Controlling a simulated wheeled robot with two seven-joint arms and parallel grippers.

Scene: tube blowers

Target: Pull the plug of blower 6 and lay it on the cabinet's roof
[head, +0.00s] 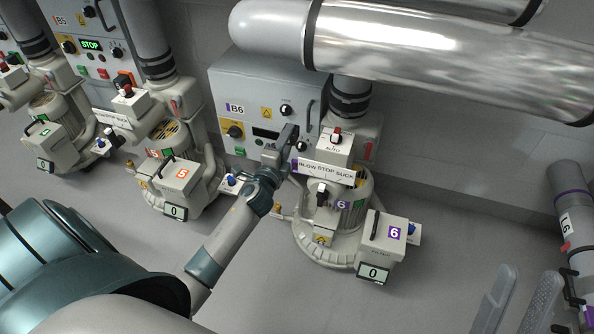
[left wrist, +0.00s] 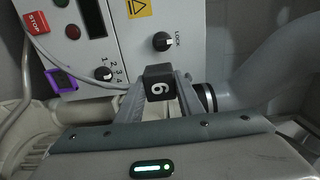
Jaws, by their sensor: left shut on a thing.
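The plug of blower 6 is a black block marked 6 (left wrist: 158,84) in the left wrist view. My left gripper (left wrist: 160,92) is shut on it, with a finger on each side. In the head view my left gripper (head: 283,143) is in front of the lower right of cabinet B6 (head: 228,88), and the plug cannot be made out. A purple-framed socket (left wrist: 61,80) is on the cabinet front, apart from the plug. The cabinet's roof (head: 262,62) shows partly under the pipes. My right gripper (head: 519,290) is open and empty at the lower right.
A large silver pipe (head: 430,50) runs above and right of the cabinet. Blower 6 (head: 338,215) stands below it, with its filter box (head: 390,235) in front. A pale cable (left wrist: 45,45) crosses the cabinet front. Blower 5 (head: 178,165) is to the left. Floor is clear between the blowers.

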